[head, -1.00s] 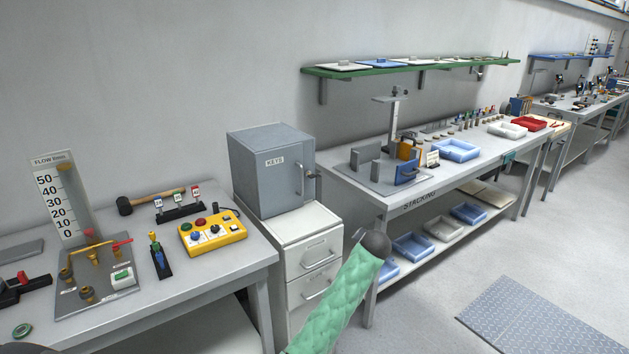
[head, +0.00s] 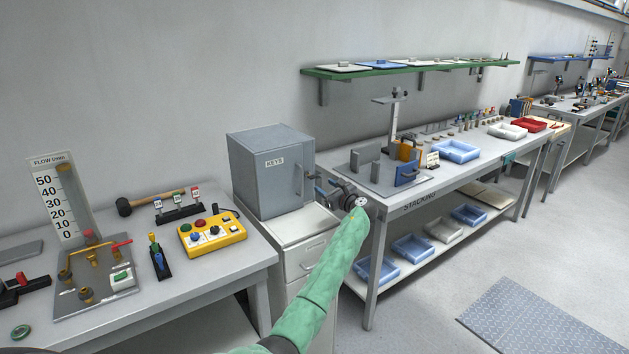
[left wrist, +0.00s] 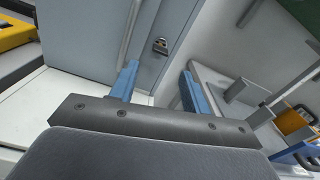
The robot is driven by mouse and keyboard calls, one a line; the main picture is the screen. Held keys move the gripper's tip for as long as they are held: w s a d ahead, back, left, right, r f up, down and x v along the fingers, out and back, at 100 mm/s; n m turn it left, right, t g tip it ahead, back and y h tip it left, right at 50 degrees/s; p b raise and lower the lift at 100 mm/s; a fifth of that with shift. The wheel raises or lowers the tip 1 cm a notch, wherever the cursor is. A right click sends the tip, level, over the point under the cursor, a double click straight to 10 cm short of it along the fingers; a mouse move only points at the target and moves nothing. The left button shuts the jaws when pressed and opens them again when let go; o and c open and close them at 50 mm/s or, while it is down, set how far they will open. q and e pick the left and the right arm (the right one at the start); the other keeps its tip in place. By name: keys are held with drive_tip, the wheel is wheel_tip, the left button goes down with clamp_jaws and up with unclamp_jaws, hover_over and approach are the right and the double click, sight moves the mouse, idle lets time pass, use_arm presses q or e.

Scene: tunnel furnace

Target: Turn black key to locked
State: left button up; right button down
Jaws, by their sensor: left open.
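The grey cabinet labelled KEYS (head: 268,180) stands on a white drawer unit. My left gripper (head: 318,187) is at the cabinet's right front edge. In the left wrist view its two blue fingers (left wrist: 160,72) are spread apart, with nothing between them, and the fitting is just beyond the tips. The gripper partly hides that area in the head view. My right gripper is not in view.
The white drawer unit (head: 300,228) is below the cabinet. A bench with a yellow control box (head: 212,235) is at left. The STACKING bench (head: 440,200) stands close at right, behind my left arm. The floor at right is clear apart from a textured mat (head: 535,320).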

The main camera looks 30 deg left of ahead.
sight(311, 177)
use_arm(q)
drive_tip(key=w+a+m+p, duration=0.2)
drive_tip(key=w+a, duration=0.1)
drive_tip(key=a, duration=0.4)
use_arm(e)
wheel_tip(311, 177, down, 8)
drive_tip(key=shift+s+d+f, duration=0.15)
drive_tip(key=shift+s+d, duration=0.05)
use_arm(q)
drive_tip(key=shift+a, duration=0.1)
drive_tip(key=c, duration=1)
